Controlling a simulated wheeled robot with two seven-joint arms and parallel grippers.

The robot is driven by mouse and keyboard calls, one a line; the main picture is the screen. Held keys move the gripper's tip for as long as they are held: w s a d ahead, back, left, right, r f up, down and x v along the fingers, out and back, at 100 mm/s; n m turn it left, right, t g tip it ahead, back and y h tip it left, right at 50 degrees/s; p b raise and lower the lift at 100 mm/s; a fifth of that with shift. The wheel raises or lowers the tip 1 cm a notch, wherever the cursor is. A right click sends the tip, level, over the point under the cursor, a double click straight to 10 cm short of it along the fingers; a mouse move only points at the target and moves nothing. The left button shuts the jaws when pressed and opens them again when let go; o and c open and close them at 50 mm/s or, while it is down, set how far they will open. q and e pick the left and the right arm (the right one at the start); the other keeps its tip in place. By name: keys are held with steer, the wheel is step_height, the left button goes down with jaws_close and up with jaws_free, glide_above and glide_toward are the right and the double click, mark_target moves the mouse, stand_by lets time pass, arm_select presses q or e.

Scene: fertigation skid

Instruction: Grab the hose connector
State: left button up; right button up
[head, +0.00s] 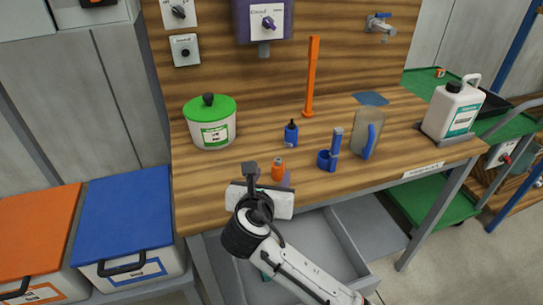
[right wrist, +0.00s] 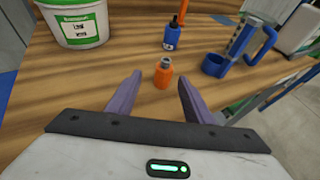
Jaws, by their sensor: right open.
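The hose connector appears to be the small orange piece with a grey top (head: 277,170), upright on the wooden bench near its front edge. In the right wrist view the orange connector (right wrist: 163,76) shows between the tips of my two purple fingers. My right gripper (head: 269,180) is open and empty, just in front of it. In the right wrist view my gripper (right wrist: 160,78) has a gap on each side of the connector, and no contact shows. Whether the tips are level with it in depth is hard to tell. My left gripper is not in view.
A blue bottle (head: 291,134) stands behind the connector. A blue holder (head: 327,160) and a clear jug (head: 366,132) stand to the right. A green-lidded tub (head: 209,122) is at left, an orange post (head: 312,75) behind. An open grey drawer (head: 345,250) lies below.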

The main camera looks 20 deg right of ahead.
mark_target(275, 170)
steer(key=x, duration=0.4)
steer(key=shift+w+d+f, duration=0.1)
steer(key=shift+w+d, duration=0.15)
steer(key=shift+w, duration=0.05)
steer(key=x, duration=0.4)
steer(key=shift+w+d, duration=0.1)
steer(key=shift+d, duration=0.25)
steer(key=shift+w+d+f, duration=0.1)
steer(key=shift+w+f, duration=0.05)
steer(key=shift+w, duration=0.05)
steer(key=shift+c, duration=0.2)
steer(key=c, duration=1.1)
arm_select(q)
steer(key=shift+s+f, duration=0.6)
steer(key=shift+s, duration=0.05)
